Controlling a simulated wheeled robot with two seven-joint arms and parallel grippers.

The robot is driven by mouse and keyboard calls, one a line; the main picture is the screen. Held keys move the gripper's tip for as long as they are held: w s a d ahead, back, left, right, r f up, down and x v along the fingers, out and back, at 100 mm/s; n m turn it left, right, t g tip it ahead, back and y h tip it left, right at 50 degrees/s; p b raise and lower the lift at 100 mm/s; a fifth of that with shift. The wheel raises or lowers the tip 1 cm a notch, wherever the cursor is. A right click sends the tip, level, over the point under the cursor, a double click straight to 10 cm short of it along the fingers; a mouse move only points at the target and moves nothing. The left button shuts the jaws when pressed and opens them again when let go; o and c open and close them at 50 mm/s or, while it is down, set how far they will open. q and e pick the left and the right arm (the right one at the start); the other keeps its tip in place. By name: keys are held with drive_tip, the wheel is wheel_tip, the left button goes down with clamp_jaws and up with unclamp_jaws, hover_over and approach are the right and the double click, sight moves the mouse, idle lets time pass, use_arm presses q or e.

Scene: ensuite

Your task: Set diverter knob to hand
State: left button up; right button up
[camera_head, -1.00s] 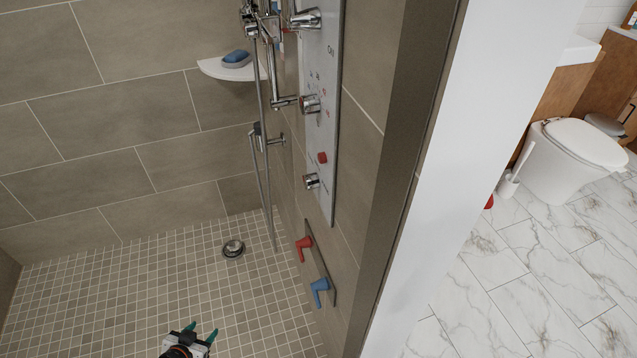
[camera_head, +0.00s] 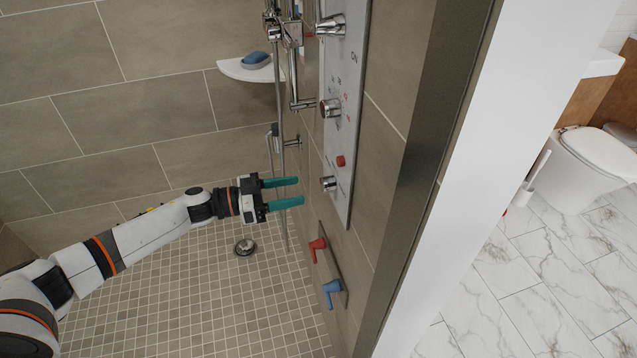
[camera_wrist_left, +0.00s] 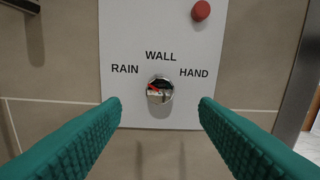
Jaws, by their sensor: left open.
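The diverter knob (camera_head: 328,184) is a small round chrome knob low on the grey shower panel (camera_head: 355,75). In the left wrist view the knob (camera_wrist_left: 160,90) sits under the printed words RAIN, WALL and HAND, with RAIN at left, WALL above and HAND at right. A thin red mark shows on its left upper part, among reflections, so its exact setting is hard to tell. My left gripper (camera_head: 300,191) is open, with teal fingers pointing at the knob. The fingers stand on either side of it in the wrist view, apart from it. My right gripper is out of view.
A red button (camera_head: 340,161) is just above the knob, and other chrome controls (camera_head: 330,108) sit higher. Red (camera_head: 317,248) and blue (camera_head: 332,291) levers are on the wall below. A hose (camera_head: 283,140) hangs behind the fingers. A corner shelf (camera_head: 250,69) holds blue soap.

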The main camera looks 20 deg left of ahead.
sight(321, 185)
use_arm(q)
drive_tip(key=x, duration=0.6)
drive_tip(key=shift+w+d+p, duration=0.15)
drive_tip(key=shift+d+p, duration=0.1)
drive_tip(key=shift+p, duration=0.15)
drive_tip(key=c, duration=1)
